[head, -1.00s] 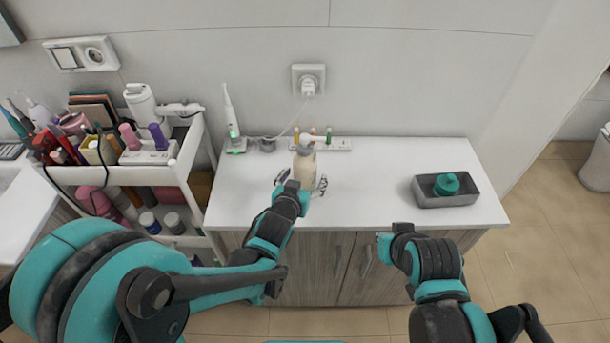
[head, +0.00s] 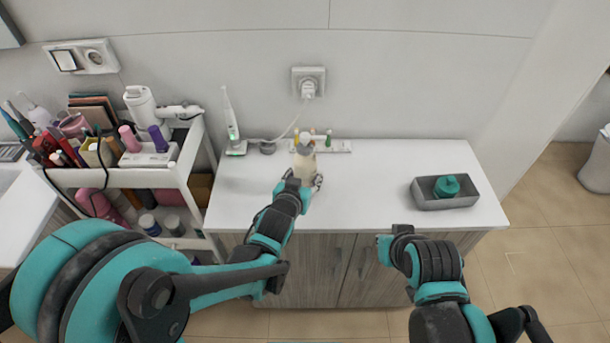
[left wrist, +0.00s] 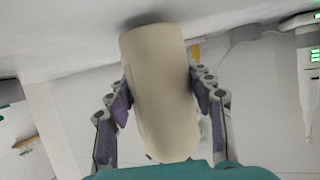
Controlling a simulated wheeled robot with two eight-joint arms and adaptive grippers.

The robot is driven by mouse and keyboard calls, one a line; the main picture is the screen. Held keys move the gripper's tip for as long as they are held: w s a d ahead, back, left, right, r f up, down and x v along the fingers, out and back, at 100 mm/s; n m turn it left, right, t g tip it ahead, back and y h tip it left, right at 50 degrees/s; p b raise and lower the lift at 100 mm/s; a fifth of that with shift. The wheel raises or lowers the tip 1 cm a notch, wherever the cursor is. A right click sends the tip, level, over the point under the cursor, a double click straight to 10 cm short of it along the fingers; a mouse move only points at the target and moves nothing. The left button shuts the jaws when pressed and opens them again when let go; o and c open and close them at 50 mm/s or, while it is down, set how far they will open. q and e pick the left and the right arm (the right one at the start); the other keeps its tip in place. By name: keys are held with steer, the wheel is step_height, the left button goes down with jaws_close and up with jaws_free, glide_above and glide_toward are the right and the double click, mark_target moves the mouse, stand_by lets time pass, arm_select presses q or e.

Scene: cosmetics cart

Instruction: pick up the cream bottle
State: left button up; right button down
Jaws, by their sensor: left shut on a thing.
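In the left wrist view the cream bottle (left wrist: 160,90) fills the middle, between the two fingers. My left gripper (head: 305,181) is shut on the bottle, with a finger on each side of it; it also shows in the left wrist view (left wrist: 160,95). I cannot tell whether the bottle is lifted off the counter. My right arm is at the lower right, apart from the counter objects; its fingertips (head: 384,248) are mostly hidden.
An electric toothbrush (head: 232,125) on its charger stands left of the bottle. A white strip with small coloured items (head: 335,146) lies behind it. A grey tray (head: 447,204) holding a teal item (head: 446,186) sits at the right. A crowded cart (head: 120,175) stands left. The counter's middle is clear.

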mark_target(305, 166)
arm_select(q)
step_height(305, 166, up, 4)
steer(key=shift+f+p, duration=0.1)
steer(key=shift+p, duration=0.9)
steer(key=s+d+r+p, duration=0.3)
steer(key=s+d+r, duration=0.3)
steer(key=d, duration=0.4)
steer(key=shift+r+p, duration=0.15)
steer(key=shift+p, duration=0.2)
steer(key=shift+w+a+f+b, duration=1)
steer(key=shift+a+f+b, duration=0.65)
steer(key=shift+a+f, duration=0.1)
steer(key=shift+w+a+f+b, duration=0.95)
steer(key=shift+a+f+b, duration=0.65)
steer(key=shift+f, duration=0.15)
steer(key=shift+w+a+f+b, duration=1)
steer(key=shift+a+f+b, duration=0.65)
steer(key=shift+a+f, duration=0.1)
steer(key=shift+f, duration=0.25)
